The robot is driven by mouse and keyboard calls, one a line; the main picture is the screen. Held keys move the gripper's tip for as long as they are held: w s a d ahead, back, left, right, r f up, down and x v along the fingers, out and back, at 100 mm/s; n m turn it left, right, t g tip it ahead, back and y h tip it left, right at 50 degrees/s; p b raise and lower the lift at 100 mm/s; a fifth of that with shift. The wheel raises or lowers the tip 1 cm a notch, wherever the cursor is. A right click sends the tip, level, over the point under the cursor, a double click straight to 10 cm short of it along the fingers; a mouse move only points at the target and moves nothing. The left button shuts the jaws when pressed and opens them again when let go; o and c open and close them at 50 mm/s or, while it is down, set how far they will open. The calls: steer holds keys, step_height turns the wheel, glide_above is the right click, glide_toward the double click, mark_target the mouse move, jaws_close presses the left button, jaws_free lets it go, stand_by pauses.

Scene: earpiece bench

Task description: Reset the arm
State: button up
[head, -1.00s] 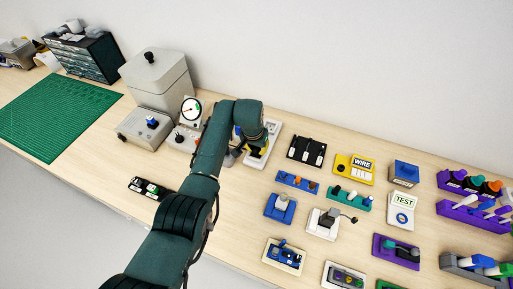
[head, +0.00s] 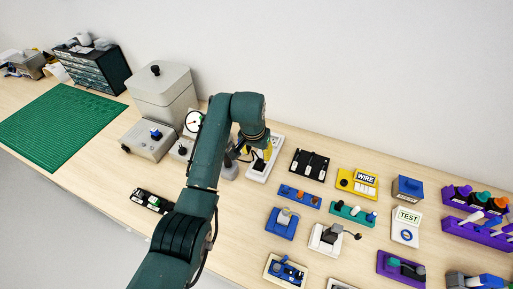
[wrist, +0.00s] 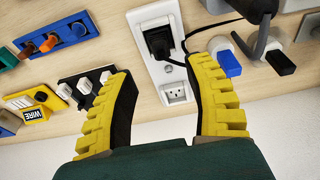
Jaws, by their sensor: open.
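My arm reaches over the bench in the head view, bent downward at its end. My gripper (wrist: 158,70) shows in the wrist view as two yellow ridged fingers spread wide apart with nothing held between them. Beyond and between the fingers is a white power strip (wrist: 149,25) with a black plug (wrist: 160,42) in it. In the head view the strip (head: 262,165) lies under the end of my arm, which partly hides the gripper.
A black panel with white switches (head: 309,164) and a yellow WIRE box (head: 357,184) are right of the strip. A grey cabinet (head: 162,92) and gauge (head: 194,121) stand left. Several small fixtures crowd the right. Bare bench lies in front of the green mat (head: 60,125).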

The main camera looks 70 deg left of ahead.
steer(key=shift+v, duration=1.8)
